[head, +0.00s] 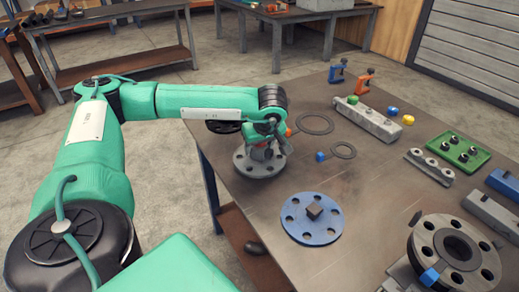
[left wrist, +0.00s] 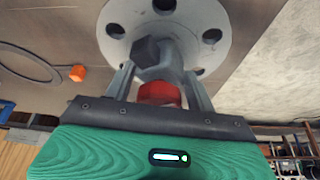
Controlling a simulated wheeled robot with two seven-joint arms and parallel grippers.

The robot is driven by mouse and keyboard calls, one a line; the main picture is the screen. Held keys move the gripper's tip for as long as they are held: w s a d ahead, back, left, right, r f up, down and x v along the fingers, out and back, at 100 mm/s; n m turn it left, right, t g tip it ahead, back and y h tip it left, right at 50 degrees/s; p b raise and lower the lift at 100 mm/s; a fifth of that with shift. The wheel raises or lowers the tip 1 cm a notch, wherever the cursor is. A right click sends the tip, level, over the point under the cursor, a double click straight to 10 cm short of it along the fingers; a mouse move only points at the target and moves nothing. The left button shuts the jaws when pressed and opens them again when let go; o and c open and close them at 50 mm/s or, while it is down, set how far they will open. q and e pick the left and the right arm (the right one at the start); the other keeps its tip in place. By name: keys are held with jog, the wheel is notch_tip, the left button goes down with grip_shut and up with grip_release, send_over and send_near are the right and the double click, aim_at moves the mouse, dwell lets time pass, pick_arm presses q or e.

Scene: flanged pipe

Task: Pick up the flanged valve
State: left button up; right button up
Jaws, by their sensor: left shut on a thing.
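The flanged valve (head: 247,165) is a grey piece with a round, holed flange at its base and a red part above. It is at the table's left edge in the head view. My left gripper (head: 265,142) is above it, with its fingers shut on the valve's body. In the left wrist view the fingers (left wrist: 160,68) close around the grey body, the flange (left wrist: 205,15) lies beyond them and the red part (left wrist: 159,93) sits between them. The flange looks at or near the tabletop; I cannot tell whether it touches. My right gripper is not in view.
A blue flange (head: 296,228) with a square stub lies nearby on the table (head: 345,190). Two flat rings (head: 317,116) lie behind. A large grey flange (head: 424,228), a green tray (head: 440,151) and a grey block (head: 360,118) occupy the right side. The table's middle is clear.

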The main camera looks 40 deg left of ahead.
pick_arm(q)
notch_tip(320, 180, up, 18)
jog(key=shift+r, duration=0.2)
dwell(1.1)
